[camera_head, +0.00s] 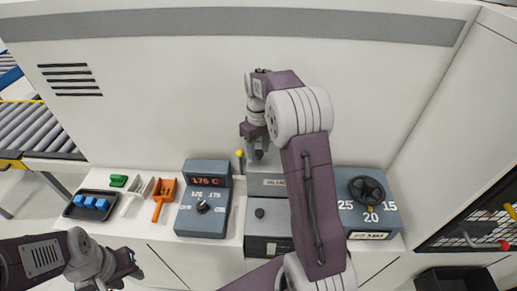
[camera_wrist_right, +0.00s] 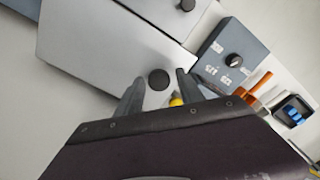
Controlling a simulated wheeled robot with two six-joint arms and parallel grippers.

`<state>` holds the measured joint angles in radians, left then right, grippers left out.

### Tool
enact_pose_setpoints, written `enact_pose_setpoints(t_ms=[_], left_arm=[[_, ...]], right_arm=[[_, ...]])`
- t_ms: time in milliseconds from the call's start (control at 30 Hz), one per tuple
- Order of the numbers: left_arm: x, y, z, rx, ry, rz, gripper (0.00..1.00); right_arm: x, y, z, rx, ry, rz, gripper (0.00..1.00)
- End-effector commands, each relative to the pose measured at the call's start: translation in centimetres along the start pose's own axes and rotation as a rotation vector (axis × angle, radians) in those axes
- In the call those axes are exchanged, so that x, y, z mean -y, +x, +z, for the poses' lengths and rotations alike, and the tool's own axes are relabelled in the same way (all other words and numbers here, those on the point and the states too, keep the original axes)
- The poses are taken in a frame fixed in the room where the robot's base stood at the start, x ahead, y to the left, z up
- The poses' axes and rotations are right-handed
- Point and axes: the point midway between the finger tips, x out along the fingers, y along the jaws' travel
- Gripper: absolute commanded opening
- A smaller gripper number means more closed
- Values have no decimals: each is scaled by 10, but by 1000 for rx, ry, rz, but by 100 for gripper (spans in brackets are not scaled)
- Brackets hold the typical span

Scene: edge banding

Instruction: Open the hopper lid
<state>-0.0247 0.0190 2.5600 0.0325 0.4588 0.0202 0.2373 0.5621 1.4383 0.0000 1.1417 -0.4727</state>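The hopper lid (camera_wrist_right: 105,45) is a flat light-grey panel that looks closed in the right wrist view, with a round black knob (camera_wrist_right: 158,79) near its edge. My right gripper (camera_wrist_right: 160,76) is open, its two dark fingers on either side of the knob. Contact with the knob cannot be told. In the head view my right gripper (camera_head: 257,148) hangs over the grey hopper unit (camera_head: 267,184), and my right arm hides part of it. My left gripper (camera_head: 122,267) is low at the left, away from the hopper; its finger opening is unclear.
A blue-grey control box (camera_head: 204,218) with a 175 C display stands left of the hopper; a dial box (camera_head: 355,216) stands right. A yellow-tipped lever (camera_head: 239,153) is close to the right gripper. A black tray (camera_head: 91,206) of blue blocks and an orange scoop (camera_head: 162,195) lie left.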

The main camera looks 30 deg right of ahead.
Motion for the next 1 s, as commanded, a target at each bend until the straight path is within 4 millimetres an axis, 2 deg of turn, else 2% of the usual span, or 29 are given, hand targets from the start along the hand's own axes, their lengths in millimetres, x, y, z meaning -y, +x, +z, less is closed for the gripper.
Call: enact_pose_setpoints(t_ms=[33, 133, 1000], left_arm=[[0, 0, 0, 0, 0, 0, 36], [0, 0, 0, 0, 0, 0, 36], [0, 0, 0, 0, 0, 0, 36]], right_arm=[[0, 0, 0, 0, 0, 0, 27], [0, 0, 0, 0, 0, 0, 0], [0, -1, 0, -1, 0, 1, 0]])
